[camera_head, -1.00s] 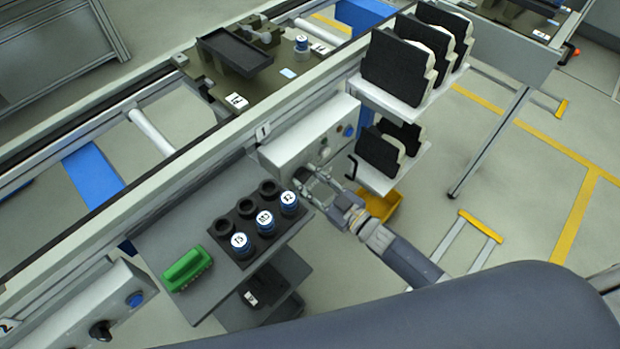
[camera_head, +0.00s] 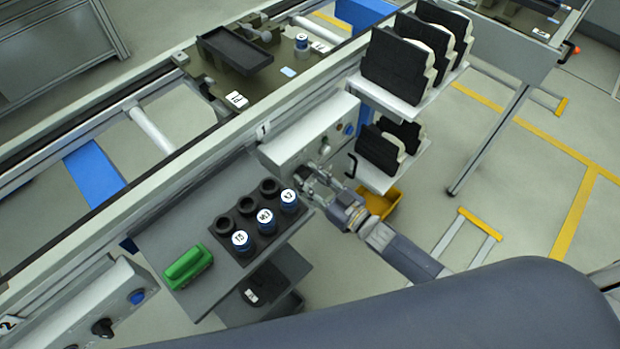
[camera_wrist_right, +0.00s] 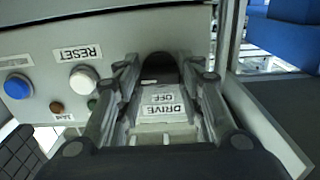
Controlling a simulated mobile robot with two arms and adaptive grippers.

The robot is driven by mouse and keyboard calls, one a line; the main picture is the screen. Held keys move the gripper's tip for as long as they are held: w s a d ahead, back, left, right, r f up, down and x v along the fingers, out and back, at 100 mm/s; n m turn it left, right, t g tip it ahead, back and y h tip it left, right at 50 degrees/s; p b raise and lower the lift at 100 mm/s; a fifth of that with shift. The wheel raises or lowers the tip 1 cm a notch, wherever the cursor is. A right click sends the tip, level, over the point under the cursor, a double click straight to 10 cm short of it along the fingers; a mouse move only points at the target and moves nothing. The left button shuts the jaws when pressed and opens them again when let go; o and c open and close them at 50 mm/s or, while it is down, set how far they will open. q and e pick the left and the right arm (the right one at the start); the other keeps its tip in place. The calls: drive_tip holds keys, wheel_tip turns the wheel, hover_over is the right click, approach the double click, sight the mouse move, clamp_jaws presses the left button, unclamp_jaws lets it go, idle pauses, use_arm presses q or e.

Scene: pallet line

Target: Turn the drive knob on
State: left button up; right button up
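The control panel marked 1 (camera_head: 295,142) is a pale box on the side of the line. My right gripper (camera_head: 311,176) is at its front face and covers the drive knob in the head view. In the right wrist view the dark drive knob (camera_wrist_right: 160,67) lies between the two fingertips of my right gripper (camera_wrist_right: 161,78). The fingers stand apart on either side of it; I cannot tell whether they touch it. A label reading DRIVE OFF (camera_wrist_right: 163,103) shows between the fingers. My left gripper is not in view.
On the same panel are a white RESET knob (camera_wrist_right: 83,78), a blue button (camera_wrist_right: 17,86) and small lamps. Below and left, a grey shelf (camera_head: 165,240) holds a black rack with labelled blue-and-white cylinders (camera_head: 265,220) and a green part (camera_head: 188,267). Black-and-white parts (camera_head: 398,65) stand above right.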

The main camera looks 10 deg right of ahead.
drive_tip(key=o, duration=0.4)
drive_tip(key=v, duration=1.2)
drive_tip(key=shift+f, duration=0.2)
